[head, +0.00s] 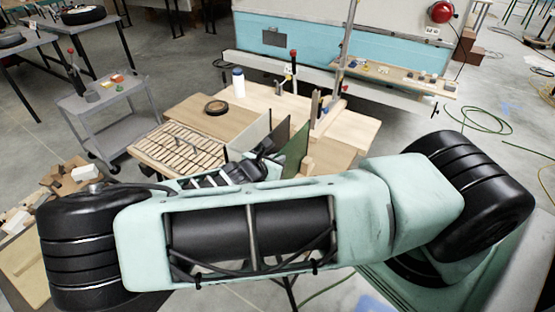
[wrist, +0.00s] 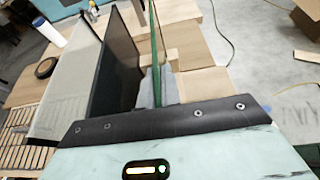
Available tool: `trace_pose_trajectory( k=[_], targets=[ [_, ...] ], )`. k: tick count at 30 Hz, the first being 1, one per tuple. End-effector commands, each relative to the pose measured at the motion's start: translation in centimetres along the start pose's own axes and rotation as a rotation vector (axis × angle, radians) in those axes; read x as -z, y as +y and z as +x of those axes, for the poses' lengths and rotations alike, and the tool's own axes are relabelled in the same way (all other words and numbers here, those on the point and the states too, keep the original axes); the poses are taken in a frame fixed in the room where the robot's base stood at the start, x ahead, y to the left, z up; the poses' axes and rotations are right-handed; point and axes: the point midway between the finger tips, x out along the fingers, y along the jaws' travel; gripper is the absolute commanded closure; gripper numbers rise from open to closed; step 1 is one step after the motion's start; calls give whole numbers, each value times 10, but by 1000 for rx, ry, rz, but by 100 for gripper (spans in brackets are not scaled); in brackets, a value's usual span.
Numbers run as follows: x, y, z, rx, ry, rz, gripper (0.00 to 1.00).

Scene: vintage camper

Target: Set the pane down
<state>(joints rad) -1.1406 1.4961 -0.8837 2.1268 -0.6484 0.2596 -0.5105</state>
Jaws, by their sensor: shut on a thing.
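A green pane (head: 293,150) stands upright at the near side of the workbench in the head view. In the wrist view the green pane (wrist: 154,50) is seen nearly edge-on, running down to my gripper (wrist: 157,88). My gripper is shut on this pane; grey-blue pads show on both sides of its edge. A dark pane (wrist: 118,65) stands upright just left of it, and a paler grey pane (wrist: 65,95) stands further left. My arm covers the pane's lower part in the head view, so I cannot tell whether it touches anything below.
A slatted rack (head: 180,146) lies on the bench left of the panes. A tape roll (head: 216,107) and a white bottle (head: 239,82) stand behind it. Wooden uprights (head: 328,118) rise close to the green pane. A grey cart (head: 108,115) stands left.

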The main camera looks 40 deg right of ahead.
Motion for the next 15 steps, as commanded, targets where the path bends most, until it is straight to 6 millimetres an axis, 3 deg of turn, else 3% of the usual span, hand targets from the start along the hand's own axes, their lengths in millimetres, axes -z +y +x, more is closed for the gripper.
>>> trace_pose_trajectory(
  k=[9,12,15],
  targets=[
    [10,-1,4,1,0,2,100],
    [10,0,4,1,2,1,73],
    [10,0,4,1,1,1,73]
  ],
)
